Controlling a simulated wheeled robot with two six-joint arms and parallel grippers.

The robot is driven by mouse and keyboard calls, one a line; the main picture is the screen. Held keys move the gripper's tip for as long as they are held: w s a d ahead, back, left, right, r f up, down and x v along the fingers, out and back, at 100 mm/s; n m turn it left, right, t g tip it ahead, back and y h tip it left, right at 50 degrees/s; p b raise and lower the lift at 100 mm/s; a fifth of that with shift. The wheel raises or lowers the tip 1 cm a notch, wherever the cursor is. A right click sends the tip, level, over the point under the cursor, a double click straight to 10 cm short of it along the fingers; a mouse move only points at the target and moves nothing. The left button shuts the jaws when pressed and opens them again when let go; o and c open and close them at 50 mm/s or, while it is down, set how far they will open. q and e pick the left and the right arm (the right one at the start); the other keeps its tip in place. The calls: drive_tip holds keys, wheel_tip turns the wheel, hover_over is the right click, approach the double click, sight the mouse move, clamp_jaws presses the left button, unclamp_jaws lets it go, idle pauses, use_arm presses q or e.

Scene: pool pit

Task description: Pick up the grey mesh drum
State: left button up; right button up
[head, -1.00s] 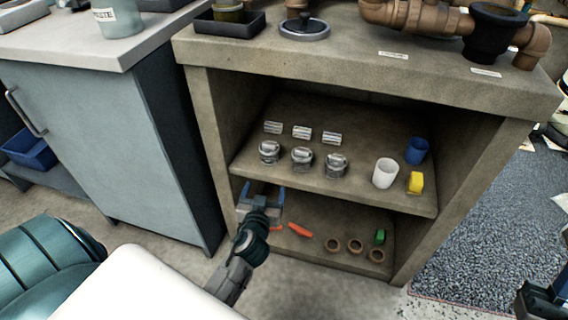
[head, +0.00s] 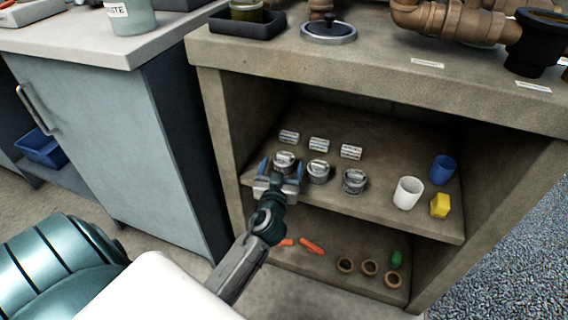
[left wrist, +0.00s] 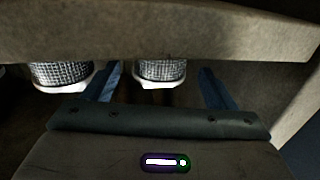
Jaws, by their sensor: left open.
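Three grey mesh drums with pale lids stand in a row along the upper shelf: a left one (head: 285,160), a middle one (head: 318,172) and a right one (head: 353,181). My left gripper (head: 280,171) is open and empty at the shelf's front edge, right in front of the left drum and partly covering it. In the left wrist view, which looks upside down, a mesh drum (left wrist: 160,70) lies between the two blue fingers, and another drum (left wrist: 62,75) is outside them. I cannot tell whether the fingers touch the drum. My right gripper is not in view.
Small silver pieces (head: 319,145) lie behind the drums. A white cup (head: 408,193), a blue cup (head: 442,169) and a yellow block (head: 440,205) stand to the right. The concrete worktop (head: 380,75) overhangs the shelf. Brown rings (head: 369,268) sit on the lower shelf.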

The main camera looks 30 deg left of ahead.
sight(286, 153)
use_arm(q)
drive_tip(key=x, duration=0.5)
drive_tip(key=shift+w+f, duration=0.1)
drive_tip(key=c, duration=1.1)
